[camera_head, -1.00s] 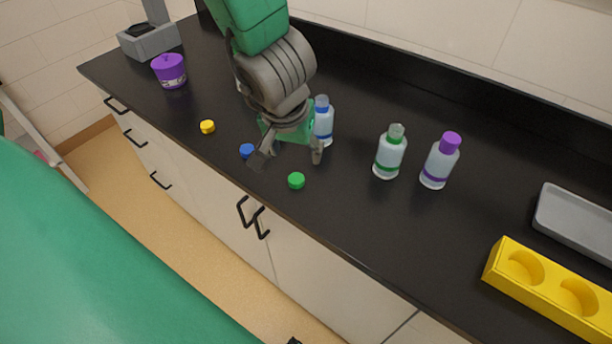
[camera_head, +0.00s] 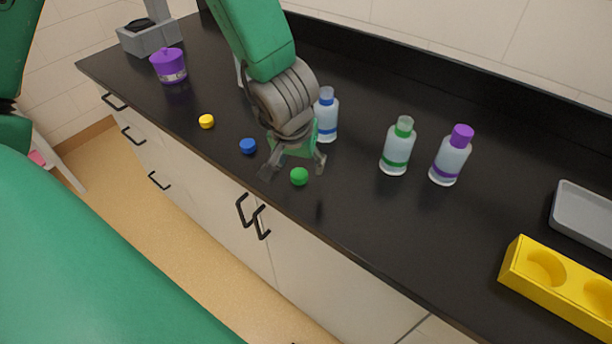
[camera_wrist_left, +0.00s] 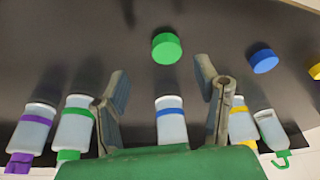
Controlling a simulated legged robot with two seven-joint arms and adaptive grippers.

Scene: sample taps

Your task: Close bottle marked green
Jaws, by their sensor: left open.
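The bottle with the green band (camera_head: 397,150) stands upright on the black counter, right of the blue-banded bottle; its neck looks green. It also shows at the lower left in the left wrist view (camera_wrist_left: 74,128). A loose green cap (camera_head: 299,177) lies on the counter near the front edge. My left gripper (camera_head: 293,170) is open, pointing down right by the green cap. In the left wrist view the cap (camera_wrist_left: 166,48) shows ahead of the spread fingers (camera_wrist_left: 162,80), with nothing between them but a bottle farther below. My right gripper is not seen.
A blue-banded bottle (camera_head: 326,118) stands just behind my left gripper. A purple-banded bottle (camera_head: 450,160) stands right of the green one. Blue (camera_head: 248,146) and yellow (camera_head: 206,121) caps lie to the left. A yellow rack (camera_head: 530,283) and grey tray (camera_head: 585,215) are at right.

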